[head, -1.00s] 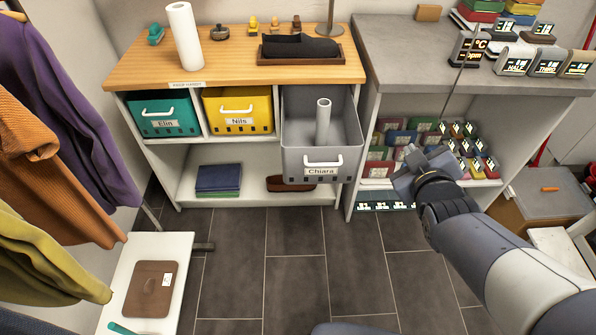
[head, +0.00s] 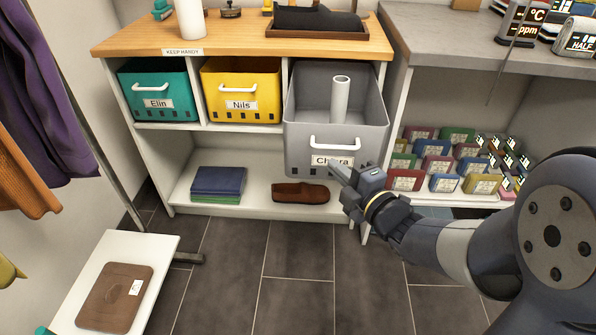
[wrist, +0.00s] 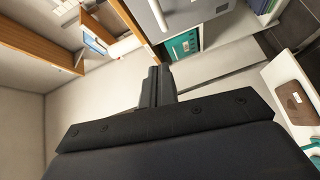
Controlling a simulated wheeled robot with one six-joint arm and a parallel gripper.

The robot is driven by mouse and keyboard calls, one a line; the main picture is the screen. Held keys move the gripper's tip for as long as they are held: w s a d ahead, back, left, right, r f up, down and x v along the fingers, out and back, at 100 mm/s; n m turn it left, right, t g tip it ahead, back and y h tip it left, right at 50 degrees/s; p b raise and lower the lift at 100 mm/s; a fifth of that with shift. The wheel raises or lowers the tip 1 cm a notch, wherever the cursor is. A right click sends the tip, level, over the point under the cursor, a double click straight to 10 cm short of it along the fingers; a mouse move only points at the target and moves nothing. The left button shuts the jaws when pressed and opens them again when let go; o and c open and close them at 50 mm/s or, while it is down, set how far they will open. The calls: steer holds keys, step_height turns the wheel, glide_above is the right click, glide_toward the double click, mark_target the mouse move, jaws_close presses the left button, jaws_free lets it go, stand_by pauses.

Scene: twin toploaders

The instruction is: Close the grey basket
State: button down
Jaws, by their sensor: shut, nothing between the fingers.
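The grey basket (head: 300,148), labelled Chiara, is pulled out from the right bay of the wooden-topped shelf unit in the head view. A white roll (head: 340,98) stands upright inside it. Its white handle (head: 335,143) is on the front face. In the wrist view the shut fingers (wrist: 158,84) point at a pale area, with part of the grey basket (wrist: 150,14) at the top.
The teal basket (head: 158,95) and yellow basket (head: 242,92) sit in their bays to the left. A white bench (head: 150,252) stands front left. The floor (head: 300,260) ahead is clear.

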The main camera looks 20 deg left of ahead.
steer(key=n+g+y+b, duration=0.2)
glide_toward(285, 145)
steer(key=shift+n, duration=0.5)
steer(key=shift+b+x, duration=1.65)
steer(key=shift+x, duration=1.3)
